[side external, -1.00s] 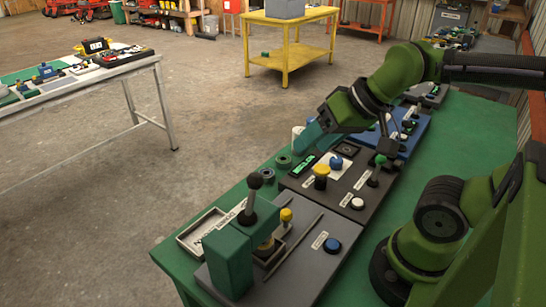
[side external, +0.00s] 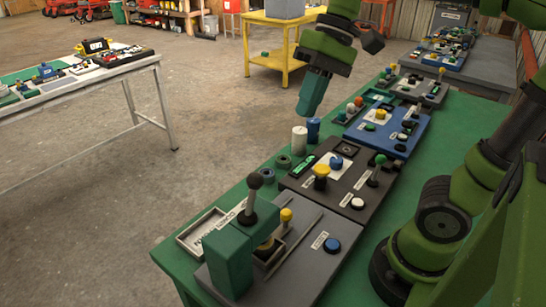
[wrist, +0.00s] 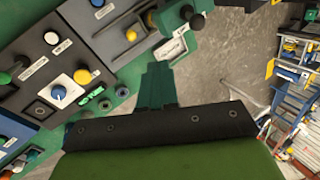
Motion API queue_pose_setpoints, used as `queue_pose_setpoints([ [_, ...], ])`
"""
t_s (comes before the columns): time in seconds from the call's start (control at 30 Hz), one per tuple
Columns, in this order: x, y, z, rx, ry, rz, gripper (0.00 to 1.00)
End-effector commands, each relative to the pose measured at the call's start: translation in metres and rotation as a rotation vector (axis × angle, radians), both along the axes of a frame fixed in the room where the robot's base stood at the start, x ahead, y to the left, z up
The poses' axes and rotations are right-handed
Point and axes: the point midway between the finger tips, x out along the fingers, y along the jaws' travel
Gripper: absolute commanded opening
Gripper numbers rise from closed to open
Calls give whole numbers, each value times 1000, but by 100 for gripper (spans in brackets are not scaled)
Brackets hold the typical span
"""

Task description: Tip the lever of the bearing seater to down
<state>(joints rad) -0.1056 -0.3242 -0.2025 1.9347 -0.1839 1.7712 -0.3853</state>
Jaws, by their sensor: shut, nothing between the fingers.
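The station that looks like the bearing seater is the grey base with a green press frame (side external: 228,258) at the near end of the green bench. In the wrist view the black ball (wrist: 197,21) is at the top, right of the green frame. A yellow-topped post (side external: 286,215) stands beside the frame. My gripper (side external: 308,108) is shut and empty, raised in the air beyond the black panel, clear of the lever. Its fingers (wrist: 158,72) also show closed in the wrist view.
A black panel (side external: 318,198) with a green-knobbed lever (side external: 380,159), a yellow knob and a blue knob is beside the press. Blue and grey panels stand farther back. A shallow tray (side external: 195,236) lies at the bench edge. White and blue cylinders (side external: 299,140) stand near my gripper.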

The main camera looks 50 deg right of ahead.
Motion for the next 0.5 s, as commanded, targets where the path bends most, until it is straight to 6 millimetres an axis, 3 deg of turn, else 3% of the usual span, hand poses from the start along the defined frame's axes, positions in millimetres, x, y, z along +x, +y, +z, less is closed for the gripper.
queue_pose_setpoints([
  [0.17,-5,8,-8,15,17,22,0],
  [0.5,-1,36,-70,13,19,21,0],
])
